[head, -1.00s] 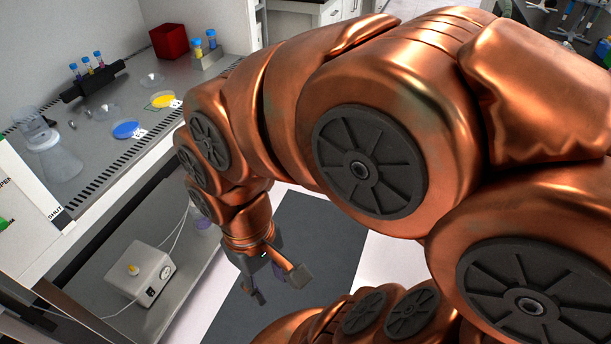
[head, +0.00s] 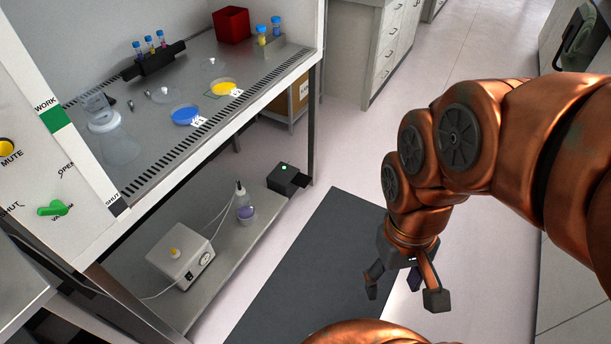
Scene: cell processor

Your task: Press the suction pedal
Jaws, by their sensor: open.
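A small bottle with purple liquid (head: 245,208) stands between the pump box and the black box.
A cabinet post (head: 312,125) stands beside the black box. A dark floor mat (head: 310,270) lies clear right of the shelf.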

